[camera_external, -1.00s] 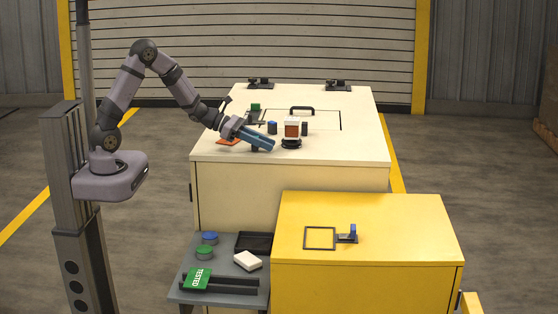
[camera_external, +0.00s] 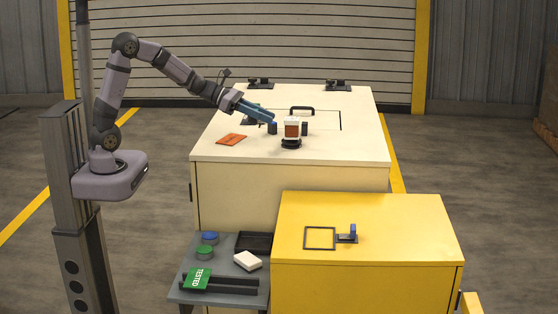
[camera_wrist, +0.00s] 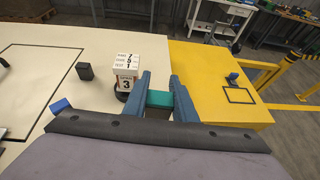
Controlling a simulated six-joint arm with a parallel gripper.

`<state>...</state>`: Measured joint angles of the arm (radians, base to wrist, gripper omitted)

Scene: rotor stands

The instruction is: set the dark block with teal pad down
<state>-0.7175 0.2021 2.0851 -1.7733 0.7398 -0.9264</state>
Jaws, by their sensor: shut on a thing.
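In the wrist view my gripper (camera_wrist: 160,84) is shut on the block with the teal pad (camera_wrist: 159,100). In the external view my gripper (camera_external: 270,119) reaches over the cream cabinet top (camera_external: 340,149), fingers angled down to the right.
An orange card (camera_external: 231,139) lies on the cream top. A dark upright block (camera_external: 304,128) stands near the white one. The lower yellow cabinet (camera_external: 375,269) bears a black square outline (camera_external: 320,248) and a blue-tipped bracket (camera_external: 350,236). A grey side shelf (camera_external: 220,264) holds several items.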

